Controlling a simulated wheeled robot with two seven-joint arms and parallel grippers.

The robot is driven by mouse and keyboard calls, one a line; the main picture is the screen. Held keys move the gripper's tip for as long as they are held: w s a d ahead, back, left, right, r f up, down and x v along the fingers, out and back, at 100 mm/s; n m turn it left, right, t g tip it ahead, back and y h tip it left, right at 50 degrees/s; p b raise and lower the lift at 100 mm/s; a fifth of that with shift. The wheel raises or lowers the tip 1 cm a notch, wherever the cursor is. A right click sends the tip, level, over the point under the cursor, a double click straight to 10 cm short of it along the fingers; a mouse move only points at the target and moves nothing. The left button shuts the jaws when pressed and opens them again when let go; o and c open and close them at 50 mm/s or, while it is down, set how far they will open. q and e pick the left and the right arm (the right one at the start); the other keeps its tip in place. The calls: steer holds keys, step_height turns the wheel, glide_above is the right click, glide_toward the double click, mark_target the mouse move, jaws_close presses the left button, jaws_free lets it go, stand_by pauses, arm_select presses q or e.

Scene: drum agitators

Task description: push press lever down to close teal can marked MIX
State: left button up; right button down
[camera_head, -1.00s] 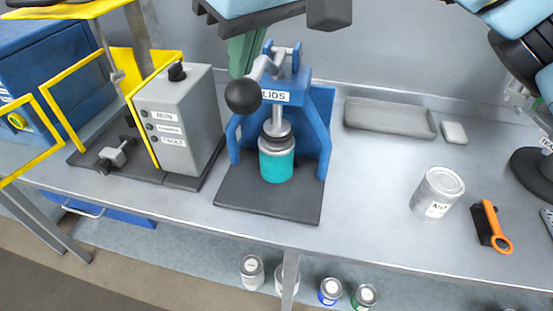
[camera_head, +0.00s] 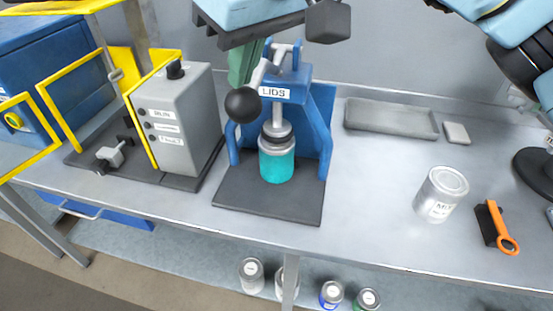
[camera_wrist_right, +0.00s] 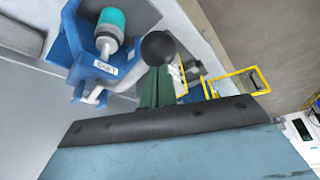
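The blue press (camera_head: 318,110) labelled LIDS stands on a dark base plate. Its lever ends in a black ball (camera_head: 243,105), which hangs left of the frame; the ball also shows in the wrist view (camera_wrist_right: 158,48). The teal can (camera_head: 277,165) stands upright beneath the press head, which meets or nearly meets its top; no MIX marking shows on it. My right gripper (camera_head: 243,68) has green fingers, seemingly together and empty, just behind and above the ball near the lever arm. They also show in the wrist view (camera_wrist_right: 157,88); contact is unclear. My left gripper is not in view.
A grey control box (camera_head: 180,120) and yellow guard frames (camera_head: 50,125) stand left of the press. A grey tray (camera_head: 390,118), a silver labelled can (camera_head: 441,195) and an orange-black tool (camera_head: 496,226) lie to the right. The bench between is clear.

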mark_target(251, 95)
steer(key=shift+f+b, duration=0.8)
steer(key=shift+f, duration=0.25)
steer(key=shift+f+b, duration=0.9)
steer(key=shift+f, duration=0.15)
steer(key=shift+f+b, duration=0.85)
steer(key=shift+f, duration=0.2)
steer(key=shift+r, duration=0.1)
